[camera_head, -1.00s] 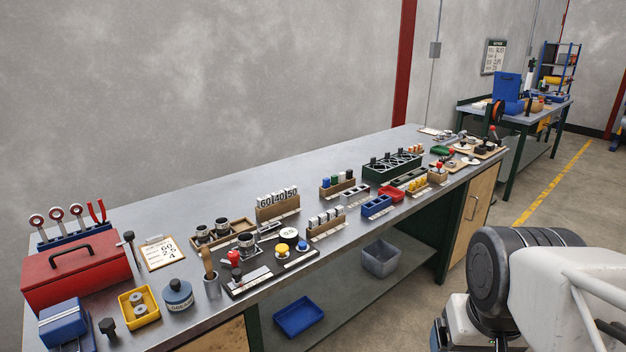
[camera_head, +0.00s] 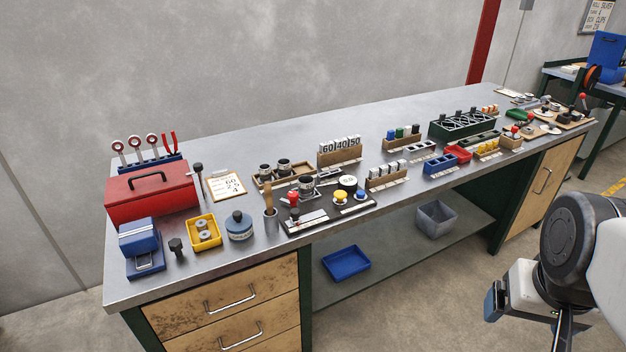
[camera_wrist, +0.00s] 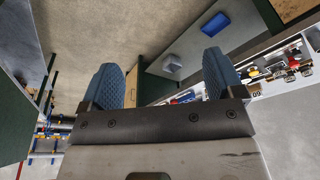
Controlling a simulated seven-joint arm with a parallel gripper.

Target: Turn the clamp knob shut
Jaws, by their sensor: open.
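My gripper shows in the wrist view (camera_wrist: 162,78) with its two blue ridged fingers wide apart and nothing between them. In the head view, one blue finger (camera_head: 493,302) shows at the lower right, in front of the bench and well away from the things on it. A black fixture plate (camera_head: 305,217) lies near the bench's front edge. It bears a red-knobbed part (camera_head: 293,199), a yellow button (camera_head: 340,196) and a blue button (camera_head: 360,195). A dark knob on a stem (camera_head: 176,246) stands farther left. I cannot tell which one is the clamp knob.
The grey bench (camera_head: 240,145) runs along the wall. A dark green rack (camera_head: 463,125) stands to the right. A blue bin (camera_head: 346,262) is below. The bench's back strip is clear.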

